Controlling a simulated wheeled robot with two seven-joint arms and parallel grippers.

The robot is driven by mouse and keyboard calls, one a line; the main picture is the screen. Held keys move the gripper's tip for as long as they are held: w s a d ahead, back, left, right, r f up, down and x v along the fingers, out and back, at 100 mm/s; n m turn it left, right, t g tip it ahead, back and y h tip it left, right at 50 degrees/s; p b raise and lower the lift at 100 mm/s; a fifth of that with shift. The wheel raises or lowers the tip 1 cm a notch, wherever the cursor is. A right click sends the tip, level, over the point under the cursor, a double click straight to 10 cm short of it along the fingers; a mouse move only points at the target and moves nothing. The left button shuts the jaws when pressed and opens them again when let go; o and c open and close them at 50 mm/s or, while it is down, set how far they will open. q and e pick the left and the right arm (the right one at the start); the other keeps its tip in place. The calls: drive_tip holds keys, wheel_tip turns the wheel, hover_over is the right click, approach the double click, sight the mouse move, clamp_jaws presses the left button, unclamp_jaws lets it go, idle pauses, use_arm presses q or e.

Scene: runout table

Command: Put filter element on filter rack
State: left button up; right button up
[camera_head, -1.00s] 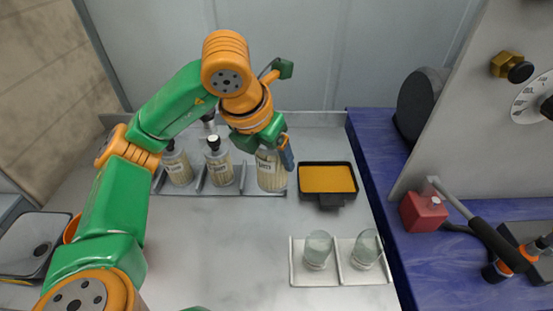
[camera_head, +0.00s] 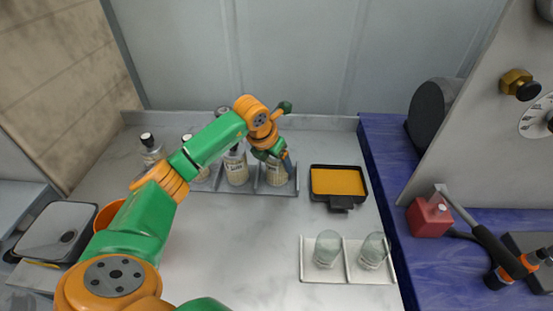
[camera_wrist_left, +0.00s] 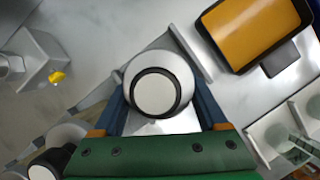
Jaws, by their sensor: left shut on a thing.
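My left gripper (camera_head: 277,163) is shut on a pale, ribbed, labelled filter element (camera_head: 277,176). It is upright at the right end of the grey filter rack (camera_head: 290,190), among its dividers. Whether its base rests on the rack I cannot tell. In the left wrist view the gripper (camera_wrist_left: 163,112) has a finger on each side of the element's round white top with a black ring (camera_wrist_left: 160,92). Similar elements stand to the left in the rack, one of them close by (camera_head: 236,170). My arm hides part of them. My right gripper is not in view.
A black tray with an orange surface (camera_head: 338,182) lies just right of the rack. A white holder (camera_head: 310,278) with two glass jars stands nearer. A red block (camera_head: 429,217) sits on the blue surface at right. The middle of the table is clear.

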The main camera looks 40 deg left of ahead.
use_arm(q)
drive_tip(key=o, duration=1.5)
drive_tip(key=v, duration=1.2)
drive_tip(key=shift+b, duration=0.4)
drive_tip(key=shift+r, duration=0.1)
